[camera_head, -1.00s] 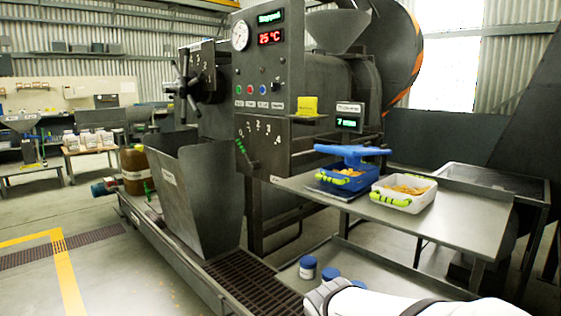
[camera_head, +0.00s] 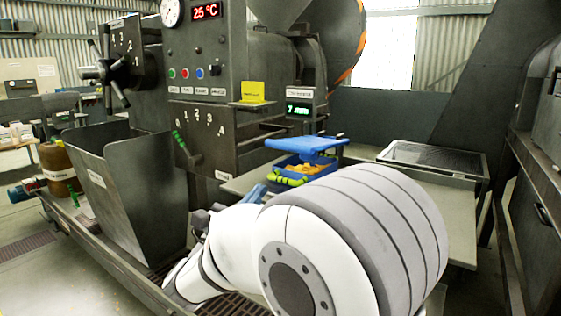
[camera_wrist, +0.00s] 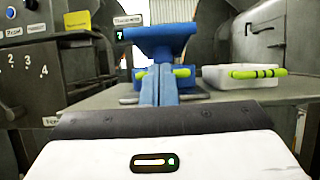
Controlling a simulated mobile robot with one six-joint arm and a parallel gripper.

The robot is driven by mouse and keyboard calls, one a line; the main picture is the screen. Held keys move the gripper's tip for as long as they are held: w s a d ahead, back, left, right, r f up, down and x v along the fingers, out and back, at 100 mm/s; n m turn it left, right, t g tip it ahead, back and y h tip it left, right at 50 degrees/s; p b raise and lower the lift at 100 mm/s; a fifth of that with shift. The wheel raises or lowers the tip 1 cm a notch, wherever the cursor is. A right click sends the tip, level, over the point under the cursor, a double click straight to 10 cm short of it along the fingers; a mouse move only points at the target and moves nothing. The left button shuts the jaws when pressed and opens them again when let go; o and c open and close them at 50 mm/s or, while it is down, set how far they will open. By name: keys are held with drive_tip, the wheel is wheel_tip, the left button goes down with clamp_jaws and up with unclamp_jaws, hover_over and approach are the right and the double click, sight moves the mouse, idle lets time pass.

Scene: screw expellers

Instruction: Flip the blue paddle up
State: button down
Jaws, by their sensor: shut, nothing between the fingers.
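The blue paddle (camera_head: 305,146) is a flat blue plate above a blue bin (camera_head: 291,177) of orange-yellow pieces beside the machine. In the wrist view the paddle (camera_wrist: 162,36) is wide at the top and narrows downward, straight ahead of my gripper (camera_wrist: 159,72). My gripper is shut and empty, its blue fingers pointing at the paddle's lower part. I cannot tell whether they touch it. In the head view my gripper (camera_head: 262,186) is partly hidden by my white arm, just left of the blue bin.
A white bin (camera_wrist: 242,80) with a green handle stands right of the blue bin on the metal table (camera_head: 455,222). The machine's control panel (camera_head: 196,75) and a yellow tag (camera_head: 253,92) are to the left. A large metal hopper (camera_head: 125,180) stands lower left.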

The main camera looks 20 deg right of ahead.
drive_tip(key=shift+d, duration=0.1)
drive_tip(key=b+x, duration=0.1)
drive_tip(key=x, duration=0.9)
drive_tip(key=shift+d, duration=0.1)
drive_tip(key=shift+s+d, duration=0.1)
drive_tip(key=shift+r, duration=0.1)
